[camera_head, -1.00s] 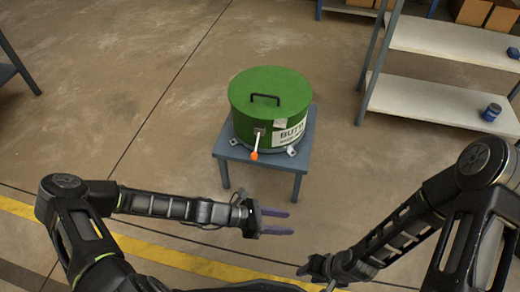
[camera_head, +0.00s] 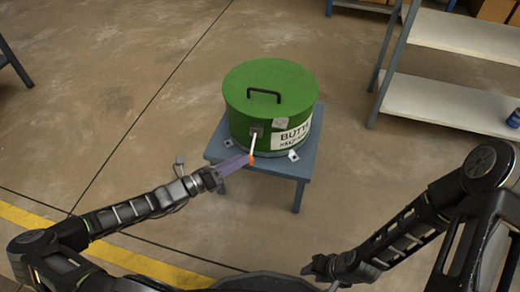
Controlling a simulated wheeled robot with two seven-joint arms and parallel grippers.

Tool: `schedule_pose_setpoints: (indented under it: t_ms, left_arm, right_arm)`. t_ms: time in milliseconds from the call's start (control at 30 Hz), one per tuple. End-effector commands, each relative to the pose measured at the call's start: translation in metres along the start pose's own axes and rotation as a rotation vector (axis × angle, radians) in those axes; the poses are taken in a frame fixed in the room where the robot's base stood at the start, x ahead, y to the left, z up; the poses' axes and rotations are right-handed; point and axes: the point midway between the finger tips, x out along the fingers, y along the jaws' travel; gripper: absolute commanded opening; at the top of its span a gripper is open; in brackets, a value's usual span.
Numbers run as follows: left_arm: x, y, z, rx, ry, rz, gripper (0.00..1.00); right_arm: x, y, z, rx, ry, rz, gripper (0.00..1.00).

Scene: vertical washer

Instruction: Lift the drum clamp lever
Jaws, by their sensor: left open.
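A green drum (camera_head: 262,107) with a black handle on its lid stands on a small blue-grey table (camera_head: 217,147). The drum clamp lever (camera_head: 253,146) is a white rod with an orange tip, hanging down on the drum's front below a dark bracket. My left gripper (camera_head: 246,160) is open, with its purple fingers pointing right. Its fingertips are at the orange tip of the lever; I cannot tell whether they touch or straddle it. My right gripper (camera_head: 308,270) is low at the bottom centre, away from the drum, and its fingers are hard to make out.
A shelf unit (camera_head: 430,98) with white boards stands at the upper right. A blue can (camera_head: 514,118) sits on its lower board at the right edge. The floor around the table is clear, with a yellow line (camera_head: 130,258) in front.

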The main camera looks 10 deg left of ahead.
Motion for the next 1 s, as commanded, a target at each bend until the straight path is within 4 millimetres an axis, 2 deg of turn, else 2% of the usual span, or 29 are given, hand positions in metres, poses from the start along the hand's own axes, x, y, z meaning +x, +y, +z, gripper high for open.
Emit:
schedule_pose_setpoints:
  t_ms: [167,600,967,1000]
  left_arm:
    - [0.011,0.000,-0.002,0.000,0.000,-0.004,0.46]
    - [0.072,0.001,-0.003,0.001,0.001,-0.003,0.46]
    - [0.078,0.000,-0.001,0.001,0.002,0.000,0.46]
    - [0.078,0.000,-0.001,0.001,0.002,0.000,0.43]
  right_arm:
    - [0.005,0.002,0.000,0.000,0.002,0.000,0.36]
    - [0.028,0.009,-0.003,0.002,0.013,0.000,0.36]
    - [0.028,0.009,-0.003,0.002,0.015,0.000,0.36]
    - [0.028,0.009,-0.003,0.002,0.015,0.000,0.36]
